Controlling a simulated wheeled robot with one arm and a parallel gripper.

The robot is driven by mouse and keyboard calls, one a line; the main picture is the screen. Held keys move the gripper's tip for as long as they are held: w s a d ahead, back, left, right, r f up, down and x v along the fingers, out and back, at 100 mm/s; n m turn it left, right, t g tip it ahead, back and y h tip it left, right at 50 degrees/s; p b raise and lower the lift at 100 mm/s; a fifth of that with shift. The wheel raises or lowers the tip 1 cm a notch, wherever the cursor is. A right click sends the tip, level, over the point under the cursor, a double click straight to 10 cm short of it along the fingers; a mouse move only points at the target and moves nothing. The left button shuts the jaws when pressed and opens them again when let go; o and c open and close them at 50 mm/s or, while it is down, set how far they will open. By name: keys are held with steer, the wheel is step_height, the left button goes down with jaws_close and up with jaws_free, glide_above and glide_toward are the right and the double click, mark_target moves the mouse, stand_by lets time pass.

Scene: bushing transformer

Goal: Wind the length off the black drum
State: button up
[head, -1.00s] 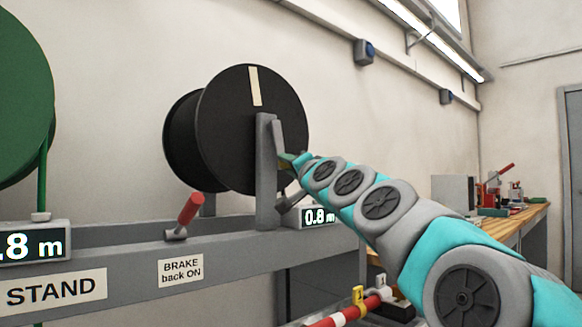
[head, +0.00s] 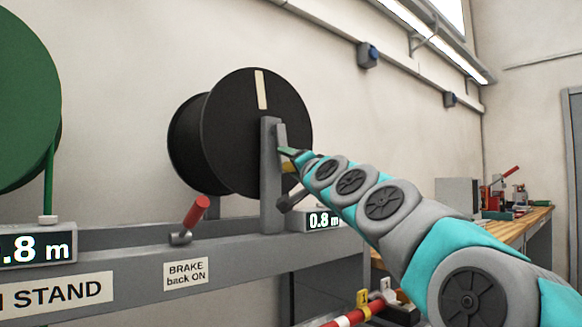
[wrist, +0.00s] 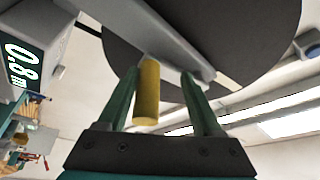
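The black drum (head: 235,130), with a pale stripe near its top, sits on the stand behind a grey post (head: 269,175). It also shows at the top of the wrist view (wrist: 240,30). A yellow crank handle (wrist: 147,92) lies between the fingers of my gripper (wrist: 160,98), closer to the left finger, with a gap to the right one. In the head view, my gripper (head: 288,158) is beside the post with the handle partly hidden. The fingers are apart. The length display (head: 322,220) reads 0.8 m.
A red-handled brake lever (head: 192,220) rises from the stand rail (head: 130,236), above a label reading "BRAKE back ON". A green drum (head: 25,100) is at the left. A red and white barrier (head: 350,317) lies low in front. A workbench (head: 510,225) stands at the right.

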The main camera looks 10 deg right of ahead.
steer(key=shift+d+f, duration=0.2)
steer(key=shift+f, duration=0.05)
steer(key=b+v, duration=0.1)
steer(key=v, duration=0.6)
steer(key=shift+s, duration=0.4)
